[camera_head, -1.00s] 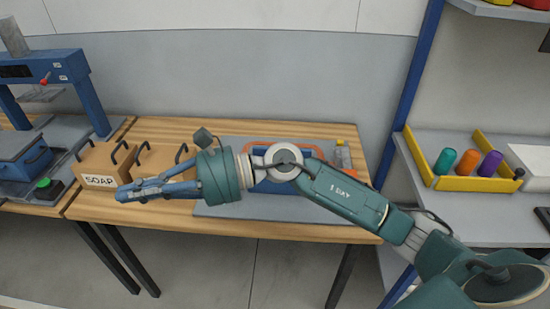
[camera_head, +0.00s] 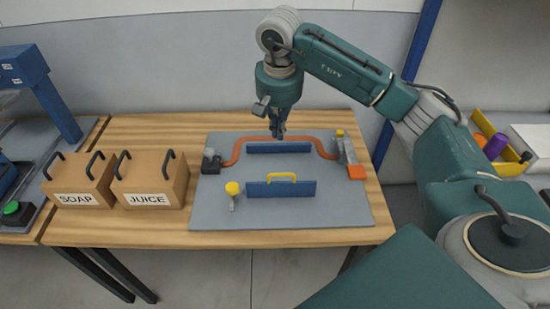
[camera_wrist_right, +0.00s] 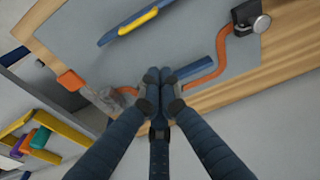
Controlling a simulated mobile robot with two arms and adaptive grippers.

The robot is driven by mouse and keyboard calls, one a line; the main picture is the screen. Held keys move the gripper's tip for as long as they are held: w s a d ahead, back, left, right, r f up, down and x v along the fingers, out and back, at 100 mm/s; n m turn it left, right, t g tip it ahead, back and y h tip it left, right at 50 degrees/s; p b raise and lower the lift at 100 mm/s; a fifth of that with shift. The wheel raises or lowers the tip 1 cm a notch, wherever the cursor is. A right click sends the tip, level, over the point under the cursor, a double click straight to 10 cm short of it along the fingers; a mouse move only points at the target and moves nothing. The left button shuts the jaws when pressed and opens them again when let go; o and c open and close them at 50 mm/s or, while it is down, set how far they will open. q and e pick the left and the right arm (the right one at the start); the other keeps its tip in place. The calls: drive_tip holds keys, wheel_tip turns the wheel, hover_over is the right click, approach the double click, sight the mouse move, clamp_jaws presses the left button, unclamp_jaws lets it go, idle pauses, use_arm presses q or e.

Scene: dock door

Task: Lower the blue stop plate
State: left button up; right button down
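A blue plate with a yellow handle (camera_head: 281,189) stands upright on the grey board's front half; it also shows in the wrist view (camera_wrist_right: 108,37). A second, plain blue plate (camera_head: 279,147) lies farther back, along an orange bent bar (camera_head: 232,155); it shows partly behind my fingers in the wrist view (camera_wrist_right: 197,70). My right gripper (camera_head: 278,134) points down at this rear plate and bar, its fingers together in the wrist view (camera_wrist_right: 160,77). Its fingertips hide the spot below them, so contact cannot be told. My left gripper is out of view.
The grey board (camera_head: 350,213) also bears a yellow knob (camera_head: 233,188), a dark block (camera_head: 211,161) and an orange block (camera_head: 356,172). SOAP (camera_head: 80,185) and JUICE (camera_head: 150,180) boxes stand left. A yellow tray (camera_head: 512,163) sits on the right shelf.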

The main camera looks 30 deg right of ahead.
drive_tip(key=p, duration=0.5)
hover_over(281, 186)
drive_tip(key=w, duration=0.3)
wheel_tip(281, 186, down, 9)
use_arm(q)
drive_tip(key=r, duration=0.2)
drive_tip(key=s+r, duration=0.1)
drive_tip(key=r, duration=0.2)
use_arm(e)
drive_tip(key=shift+d+f, duration=0.1)
drive_tip(key=shift+d, duration=0.35)
